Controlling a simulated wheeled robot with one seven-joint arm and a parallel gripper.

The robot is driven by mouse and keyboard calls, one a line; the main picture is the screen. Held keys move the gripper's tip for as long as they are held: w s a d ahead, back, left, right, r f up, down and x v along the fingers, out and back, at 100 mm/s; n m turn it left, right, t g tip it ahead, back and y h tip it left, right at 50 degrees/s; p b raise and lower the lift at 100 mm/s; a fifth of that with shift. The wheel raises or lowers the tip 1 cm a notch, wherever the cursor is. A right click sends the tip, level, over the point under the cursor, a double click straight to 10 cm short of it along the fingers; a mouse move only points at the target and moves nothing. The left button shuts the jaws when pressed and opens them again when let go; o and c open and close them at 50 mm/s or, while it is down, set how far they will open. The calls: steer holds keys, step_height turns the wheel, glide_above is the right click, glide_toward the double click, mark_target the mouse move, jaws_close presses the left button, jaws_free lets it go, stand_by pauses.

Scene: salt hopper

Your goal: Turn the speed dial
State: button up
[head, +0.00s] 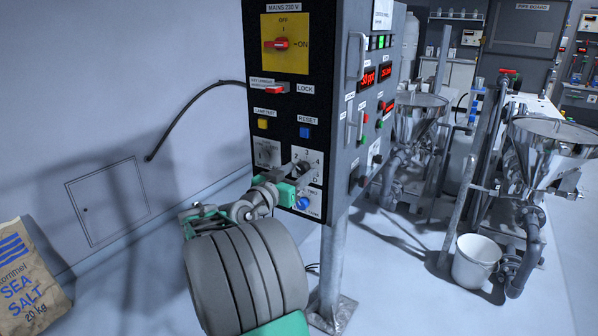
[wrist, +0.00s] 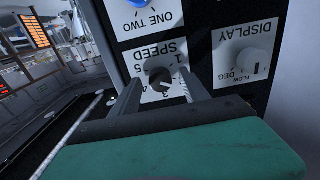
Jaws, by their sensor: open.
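The speed dial (wrist: 158,74) is a dark grey round knob on a white plate marked SPEED, which appears upside down in the wrist view. My gripper (wrist: 160,79) is open, with one finger on each side of the dial. I cannot tell whether the fingers touch it. In the head view my gripper (head: 298,170) is at the lower part of the black control panel (head: 291,105), in front of the white speed plate (head: 315,158). The dial itself is mostly hidden there by my gripper.
Beside the speed plate is a display dial (wrist: 255,62) marked FLOW and DEG. A blue ONE/TWO knob (head: 302,203) sits just below the speed plate. Higher up are a blue reset button (head: 304,132) and a red mains switch (head: 280,44). A salt sack (head: 32,280) stands at the left.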

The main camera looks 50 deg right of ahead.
steer(key=shift+d, duration=0.3)
steer(key=shift+c, duration=0.3)
jaws_close()
